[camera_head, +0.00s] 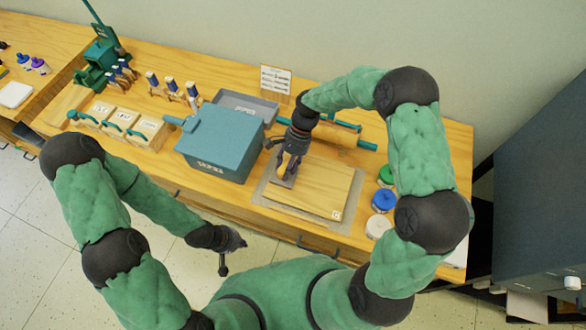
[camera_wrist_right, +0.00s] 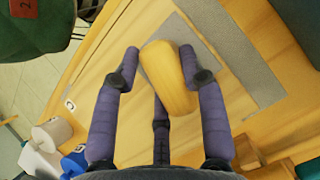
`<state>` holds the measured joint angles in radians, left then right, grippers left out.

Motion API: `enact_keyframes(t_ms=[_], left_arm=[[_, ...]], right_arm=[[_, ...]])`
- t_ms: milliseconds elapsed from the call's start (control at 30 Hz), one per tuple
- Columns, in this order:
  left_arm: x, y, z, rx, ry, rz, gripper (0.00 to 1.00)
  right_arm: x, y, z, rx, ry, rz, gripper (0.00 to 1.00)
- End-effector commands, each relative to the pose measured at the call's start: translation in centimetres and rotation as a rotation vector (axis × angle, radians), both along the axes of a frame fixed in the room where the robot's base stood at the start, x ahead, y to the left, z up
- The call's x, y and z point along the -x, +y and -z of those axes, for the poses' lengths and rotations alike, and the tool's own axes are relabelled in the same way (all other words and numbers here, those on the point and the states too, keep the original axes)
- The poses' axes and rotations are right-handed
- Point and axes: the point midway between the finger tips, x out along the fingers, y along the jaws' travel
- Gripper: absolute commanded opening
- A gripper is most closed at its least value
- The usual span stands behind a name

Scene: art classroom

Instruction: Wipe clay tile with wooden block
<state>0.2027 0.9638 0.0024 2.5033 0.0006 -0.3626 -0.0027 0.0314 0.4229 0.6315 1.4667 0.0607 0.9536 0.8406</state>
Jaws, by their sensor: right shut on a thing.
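The wooden block (camera_wrist_right: 168,78) is a rounded, yellow-tan piece held between the purple fingers of my right gripper (camera_wrist_right: 165,75) in the right wrist view. A flat grey slab, seemingly the clay tile (camera_wrist_right: 215,72), lies beneath it on a wooden board; I cannot tell whether block and tile touch. In the head view my right gripper (camera_head: 285,172) points down over the left part of the wooden board (camera_head: 318,190) and hides most of the block and tile. My left gripper (camera_head: 230,252) hangs empty in front of the table, its fingers spread.
A grey mat (camera_head: 265,192) lies under the board. A blue-grey box (camera_head: 222,148) stands close to its left. Green, blue (camera_head: 383,200) and white jars stand to its right. A rolling pin (camera_head: 335,133) and a sign (camera_head: 276,79) are behind.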

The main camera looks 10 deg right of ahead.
Motion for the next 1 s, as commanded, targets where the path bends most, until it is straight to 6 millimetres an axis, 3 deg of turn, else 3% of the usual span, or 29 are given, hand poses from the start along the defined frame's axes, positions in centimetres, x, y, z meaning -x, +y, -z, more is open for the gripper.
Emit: enact_keyframes(t_ms=[367, 1000], left_arm=[[0.0, 0.0, -0.5, 0.000, 0.000, 0.000, 0.00], [0.0, 0.0, -1.9, 0.000, 0.000, 0.000, 0.00]], right_arm=[[-0.6, 0.7, 0.0, 0.000, -0.003, 0.002, 0.11], [1.6, -2.5, -0.3, 0.000, -0.004, 0.003, 0.11]])
